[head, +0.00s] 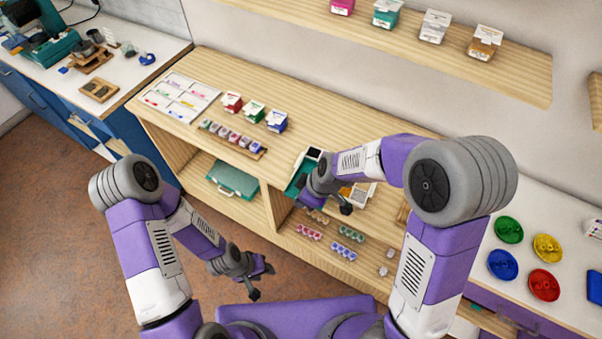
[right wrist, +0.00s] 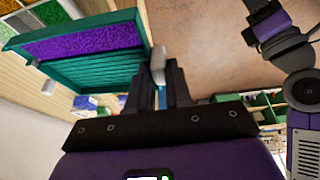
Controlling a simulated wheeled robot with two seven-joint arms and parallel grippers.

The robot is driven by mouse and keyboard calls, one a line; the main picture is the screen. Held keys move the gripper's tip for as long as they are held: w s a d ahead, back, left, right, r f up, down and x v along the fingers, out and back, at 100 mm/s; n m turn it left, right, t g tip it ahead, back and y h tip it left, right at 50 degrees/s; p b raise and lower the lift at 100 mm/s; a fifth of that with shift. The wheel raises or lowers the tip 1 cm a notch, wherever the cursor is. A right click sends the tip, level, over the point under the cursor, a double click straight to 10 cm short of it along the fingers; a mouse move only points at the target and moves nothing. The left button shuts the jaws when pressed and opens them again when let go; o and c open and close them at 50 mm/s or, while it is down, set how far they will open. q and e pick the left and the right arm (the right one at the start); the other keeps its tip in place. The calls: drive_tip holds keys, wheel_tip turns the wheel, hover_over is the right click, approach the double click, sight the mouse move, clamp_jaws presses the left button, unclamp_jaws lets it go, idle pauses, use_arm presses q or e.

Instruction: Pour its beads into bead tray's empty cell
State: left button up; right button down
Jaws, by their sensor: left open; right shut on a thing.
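A teal container (right wrist: 100,70) with purple beads (right wrist: 85,40) inside fills the upper left of the right wrist view. My right gripper (right wrist: 153,88) is shut on a pale grey piece (right wrist: 157,65) at the container's right edge, which looks like its handle. In the head view the container (head: 297,182) shows beside my right gripper (head: 346,208), partly hidden by my arm. The bead tray (right wrist: 38,4) lies just past the container, with green and pale cells in sight; which cell is empty I cannot tell. My left gripper (head: 262,281) is open and empty, low over the floor.
Several small bead groups (head: 347,235) lie at the shelf unit's front. A white sorting tray (head: 180,97) and small boxes (head: 254,110) stand on the wooden counter (head: 300,98) to the left. Coloured discs (head: 502,264) lie on the right counter. Open floor (head: 70,220) is at left.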

drive_tip(key=shift+w, duration=0.1)
drive_tip(key=shift+d+f+g+b, duration=0.2)
drive_tip(key=shift+f+g+b, duration=0.3)
drive_tip(key=shift+f+b, duration=0.15)
drive_tip(key=shift+w+d+f+y+b, duration=0.2)
drive_tip(key=shift+w+f+y+b, duration=0.1)
drive_tip(key=shift+w+f+y, duration=0.15)
drive_tip(key=r+p, duration=0.1)
drive_tip(key=r+g+p, duration=0.1)
drive_tip(key=w+p, duration=0.1)
drive_tip(key=shift+w+d+r+m+g+y, duration=0.1)
drive_tip(key=shift+d+r+m+g+y, duration=0.2)
drive_tip(key=shift+r+g, duration=0.1)
drive_tip(key=shift+f, duration=0.1)
drive_tip(key=shift+w+d+r+g+y+p, duration=0.1)
drive_tip(key=shift+w+r+g+y+p, duration=0.05)
drive_tip(key=shift+r+p, duration=0.25)
drive_tip(key=shift+w+d+r+g+y+p, duration=0.1)
drive_tip(key=shift+w+r+g+p, duration=0.05)
drive_tip(key=shift+r+p, duration=0.15)
drive_tip(key=shift+w+r, duration=0.1)
drive_tip(key=shift+r, duration=0.05)
drive_tip(key=shift+w+d+r+m+g+y+p, duration=0.2)
drive_tip(key=shift+w+d+r+g+y+p, duration=0.15)
drive_tip(key=shift+w+r+g+p, duration=0.3)
drive_tip(key=shift+w+d+r+m+g+y+p, duration=0.2)
drive_tip(key=shift+w+d+r+g+y+p, duration=0.25)
drive_tip(key=shift+r+p, duration=0.3)
drive_tip(key=shift+w, duration=0.15)
